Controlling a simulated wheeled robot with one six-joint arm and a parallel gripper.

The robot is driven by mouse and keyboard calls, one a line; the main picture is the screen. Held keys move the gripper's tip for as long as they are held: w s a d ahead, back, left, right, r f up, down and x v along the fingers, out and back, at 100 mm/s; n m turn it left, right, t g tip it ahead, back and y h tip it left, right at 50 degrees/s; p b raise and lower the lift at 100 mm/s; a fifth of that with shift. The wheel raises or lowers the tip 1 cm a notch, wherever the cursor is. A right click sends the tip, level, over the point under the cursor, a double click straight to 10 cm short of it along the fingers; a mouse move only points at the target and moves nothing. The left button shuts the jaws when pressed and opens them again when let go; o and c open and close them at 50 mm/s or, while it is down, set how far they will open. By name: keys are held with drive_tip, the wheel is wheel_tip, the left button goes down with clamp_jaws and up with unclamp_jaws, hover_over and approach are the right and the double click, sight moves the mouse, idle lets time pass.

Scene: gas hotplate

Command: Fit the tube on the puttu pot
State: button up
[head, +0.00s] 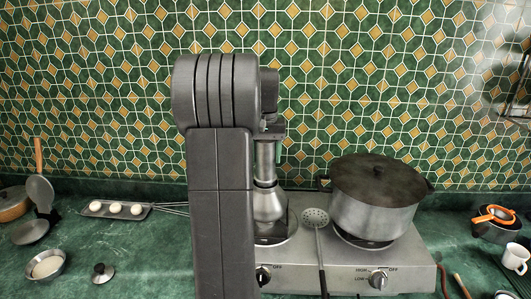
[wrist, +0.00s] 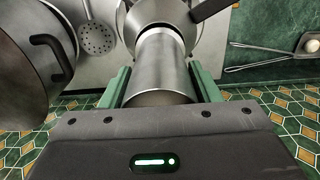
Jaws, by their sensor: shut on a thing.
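The metal tube (wrist: 162,68) is a plain grey cylinder between the green fingers of my gripper (wrist: 160,84), which is shut on it. In the head view the tube (head: 265,160) stands upright, partly hidden behind my arm. The puttu pot (head: 269,204), rounded and metal, sits on the left burner directly beneath. It also shows in the wrist view (wrist: 133,32), with a dark handle to the right. The tube's lower end is in line with the pot's neck, at a pale ring. I cannot tell whether it is fully seated.
A large lidded pot (head: 372,200) stands on the right burner of the hotplate (head: 415,270). A slotted skimmer (head: 316,220) lies between the burners. A tray with white balls (head: 115,209) is at left. A white mug (head: 515,257) and bowls are at far right.

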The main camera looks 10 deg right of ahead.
drive_tip(key=shift+f, duration=0.75)
drive_tip(key=o, duration=1.1)
drive_tip(key=shift+o, duration=0.2)
wheel_tip(320, 180, up, 14)
drive_tip(key=shift+b, duration=0.45)
drive_tip(key=shift+f, duration=0.15)
wheel_tip(320, 180, down, 14)
drive_tip(key=shift+r, duration=0.15)
drive_tip(key=shift+r+p, duration=0.35)
drive_tip(key=shift+r, duration=0.05)
drive_tip(key=shift+f, duration=0.1)
